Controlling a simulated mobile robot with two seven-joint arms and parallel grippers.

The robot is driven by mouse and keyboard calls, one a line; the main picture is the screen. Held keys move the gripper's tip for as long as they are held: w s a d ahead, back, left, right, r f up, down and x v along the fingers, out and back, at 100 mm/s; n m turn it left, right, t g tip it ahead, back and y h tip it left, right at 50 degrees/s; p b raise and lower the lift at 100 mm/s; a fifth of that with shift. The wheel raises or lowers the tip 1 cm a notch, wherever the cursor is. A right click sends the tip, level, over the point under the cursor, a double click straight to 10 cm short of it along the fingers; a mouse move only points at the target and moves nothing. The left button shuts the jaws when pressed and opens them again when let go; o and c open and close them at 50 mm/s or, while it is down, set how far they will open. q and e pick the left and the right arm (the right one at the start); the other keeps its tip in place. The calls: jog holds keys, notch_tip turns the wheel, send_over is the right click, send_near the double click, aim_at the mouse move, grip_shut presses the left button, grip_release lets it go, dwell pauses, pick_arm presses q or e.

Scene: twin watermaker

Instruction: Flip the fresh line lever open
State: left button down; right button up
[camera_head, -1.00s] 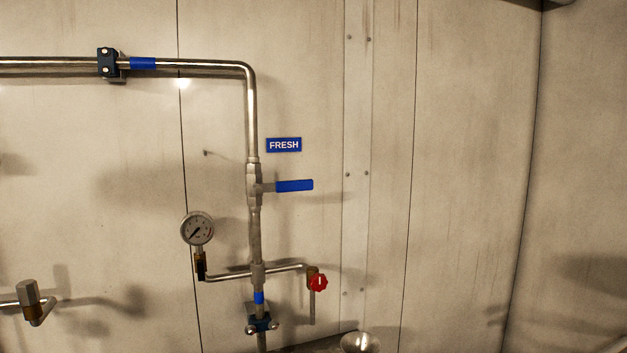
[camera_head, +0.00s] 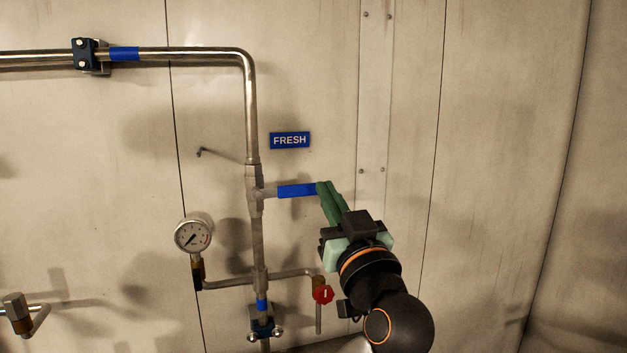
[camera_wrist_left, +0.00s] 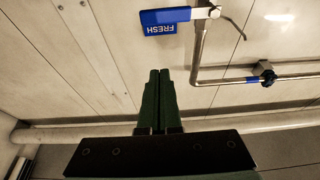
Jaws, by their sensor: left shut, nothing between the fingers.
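The fresh line lever is a blue handle (camera_head: 297,191) on a grey valve body (camera_head: 254,190), sticking out to the right, roughly level, across the upright pipe. A blue FRESH sign (camera_head: 290,140) is on the wall above it. My left gripper (camera_head: 321,184) has green fingers, shut and empty. In the head view the fingertips overlap the lever's free right end; I cannot tell whether they touch it. In the left wrist view the lever (camera_wrist_left: 165,15) appears beyond the shut fingertips (camera_wrist_left: 159,71), with the sign (camera_wrist_left: 160,30) partly behind it. My right gripper is not in view.
A pressure gauge (camera_head: 193,236) stands left of the pipe. A red knob (camera_head: 323,294) is on a side branch below the lever, close to my left arm. The steel pipe (camera_head: 250,110) rises and bends left. Bare wall lies to the right.

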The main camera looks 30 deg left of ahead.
pick_arm(q)
notch_tip(320, 180, up, 4)
jog(key=p, duration=0.4)
send_over(311, 187)
jog(key=s, duration=0.1)
jog(key=shift+s+d+f, duration=0.1)
jog(key=shift+d+f, duration=0.05)
jog(key=shift+f, duration=0.65)
jog(key=shift+s+d+f, duration=0.1)
jog(key=shift+d+f, duration=0.1)
jog(key=shift+f, duration=0.6)
jog(key=shift+s+d+f, duration=0.1)
jog(key=shift+d+f, duration=0.05)
jog(key=shift+f, duration=0.65)
jog(key=shift+f, duration=0.1)
jog(key=shift+w+f, duration=0.1)
jog(key=shift+f+b, duration=0.1)
jog(key=shift+b, duration=0.2)
